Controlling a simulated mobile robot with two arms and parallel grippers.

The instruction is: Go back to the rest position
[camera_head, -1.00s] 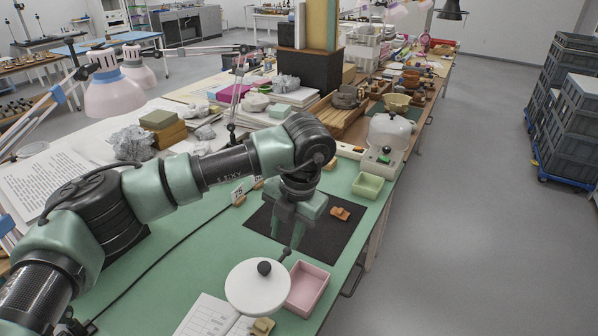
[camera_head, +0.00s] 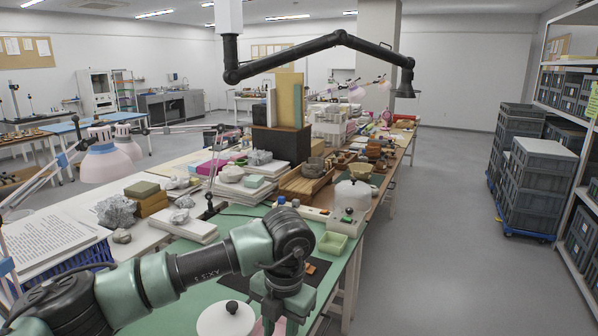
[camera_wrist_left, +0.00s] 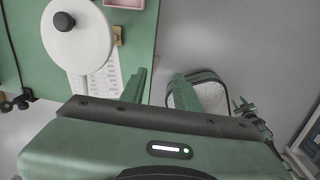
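My left gripper (camera_head: 283,318) comes in low in the head view, in front of the dark mat on the green table. In the left wrist view my left gripper (camera_wrist_left: 160,82) has its two fingers apart, with nothing between them. An orange-brown sherd (camera_head: 309,269) lies on the dark mat, just behind the gripper in the head view and partly hidden by it. My right gripper is in neither view.
A white round disc with a black knob (camera_head: 226,320) stands on the table left of the gripper; it also shows in the left wrist view (camera_wrist_left: 78,45). A pink tray (camera_wrist_left: 125,3) is close by.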

